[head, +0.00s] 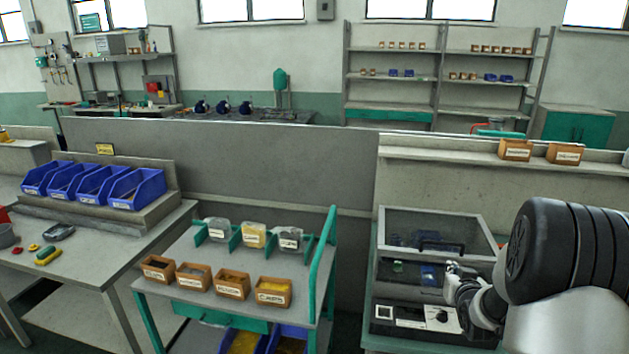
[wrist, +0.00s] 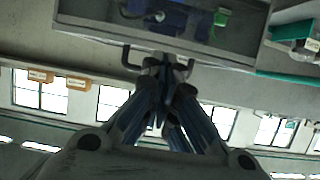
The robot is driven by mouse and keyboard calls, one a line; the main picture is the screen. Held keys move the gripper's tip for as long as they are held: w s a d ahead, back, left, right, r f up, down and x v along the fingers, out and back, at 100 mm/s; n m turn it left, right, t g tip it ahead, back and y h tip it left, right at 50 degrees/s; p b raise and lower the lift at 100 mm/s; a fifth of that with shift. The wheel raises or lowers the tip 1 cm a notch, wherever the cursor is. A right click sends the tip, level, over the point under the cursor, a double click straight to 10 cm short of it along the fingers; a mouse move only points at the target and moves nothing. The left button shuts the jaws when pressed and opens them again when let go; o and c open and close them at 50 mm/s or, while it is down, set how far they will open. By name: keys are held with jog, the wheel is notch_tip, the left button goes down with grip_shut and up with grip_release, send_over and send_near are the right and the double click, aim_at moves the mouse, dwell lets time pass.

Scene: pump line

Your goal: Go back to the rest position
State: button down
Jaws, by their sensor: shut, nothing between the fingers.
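My gripper (head: 456,284) is at the right of the head view, low in front of a grey box (head: 398,273) with a clear lid (head: 420,226). In the wrist view my gripper (wrist: 158,92) has its fingers together, with nothing seen between them. The lid's dark handle (head: 441,246) shows above my gripper in the head view. In the wrist view a dark handle bar (wrist: 126,58) appears behind the fingertips; I cannot tell whether they touch it. My dark arm link covers the right part of the bench.
A green-framed cart (head: 208,310) with several labelled bins stands left of the box. A shelf (head: 437,159) above the box bears two brown bins (head: 515,150). A table (head: 97,262) with blue bins (head: 137,189) is at far left. A grey partition (head: 280,165) runs behind.

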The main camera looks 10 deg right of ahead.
jog(key=s+a+r+n+g+y, duration=0.1)
jog(key=s+a+r, duration=0.25)
jog(key=a, duration=0.25)
jog(key=s+a+r+g, duration=0.1)
jog(key=s+a+r, duration=0.25)
jog(key=a, duration=0.25)
jog(key=s+a+r+n+g+y, duration=0.1)
jog(key=s+a+r+g, duration=0.1)
jog(key=a+r, duration=0.3)
jog(key=s+a+n+g+y, duration=0.1)
jog(key=s+a+g, duration=0.1)
jog(key=s+a, duration=0.6)
jog(key=s+a+f+n+g+y, duration=0.1)
jog(key=s+a, duration=0.7)
jog(key=s, duration=0.8)
jog(key=shift+s+n+g+y, duration=0.2)
jog(key=shift+n+g+y, duration=0.15)
jog(key=shift+y, duration=0.35)
jog(key=shift+f, duration=0.1)
